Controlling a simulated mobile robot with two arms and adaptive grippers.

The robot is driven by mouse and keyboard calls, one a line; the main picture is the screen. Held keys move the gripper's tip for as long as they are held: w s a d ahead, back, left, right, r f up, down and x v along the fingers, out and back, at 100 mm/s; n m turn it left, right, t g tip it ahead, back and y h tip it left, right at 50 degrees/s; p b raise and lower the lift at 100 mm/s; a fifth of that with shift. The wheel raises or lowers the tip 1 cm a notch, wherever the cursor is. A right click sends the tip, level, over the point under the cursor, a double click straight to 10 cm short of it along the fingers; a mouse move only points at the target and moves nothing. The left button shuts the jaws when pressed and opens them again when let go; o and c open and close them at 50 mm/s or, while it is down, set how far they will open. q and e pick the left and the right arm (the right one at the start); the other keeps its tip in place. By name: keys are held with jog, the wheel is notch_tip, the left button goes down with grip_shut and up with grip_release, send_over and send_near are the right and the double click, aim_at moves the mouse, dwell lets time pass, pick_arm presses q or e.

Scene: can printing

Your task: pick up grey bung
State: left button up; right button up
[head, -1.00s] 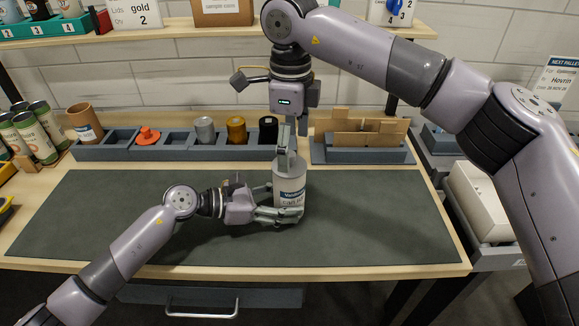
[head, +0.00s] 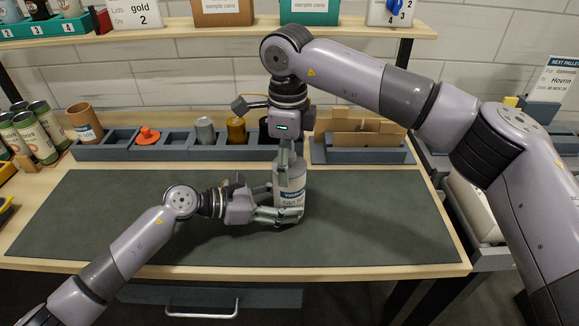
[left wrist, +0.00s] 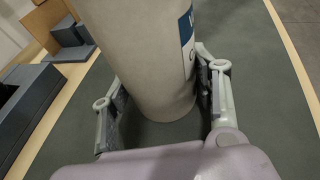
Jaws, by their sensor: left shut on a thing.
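A pale grey can (head: 291,191) with a blue and white label stands upright on the dark mat. My left gripper (head: 279,214) is shut around its lower part from the left. In the left wrist view the can (left wrist: 140,60) stands between the two finger pads. My right gripper (head: 290,172) points straight down at the top of the can. Its fingers overlap the can's upper end, and I cannot tell whether they hold anything. I cannot clearly make out a grey bung; the can's top is largely hidden by this gripper.
A blue-grey divided tray (head: 105,152) behind the mat holds an orange knobbed piece (head: 147,136), a silver cylinder (head: 205,131) and a gold cylinder (head: 236,131). A cardboard divider rack (head: 362,150) stands at the right. The dark mat (head: 110,215) is clear to either side.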

pick_arm(q)
jog(key=shift+f, duration=0.2)
pick_arm(e)
jog(key=shift+c, duration=1.1)
notch_tip(320, 180, up, 10)
jog(key=shift+r, duration=0.1)
pick_arm(q)
jog(key=o, duration=0.9)
jog(key=shift+o, duration=0.2)
jog(key=shift+r, duration=0.1)
jog(key=shift+a, duration=0.1)
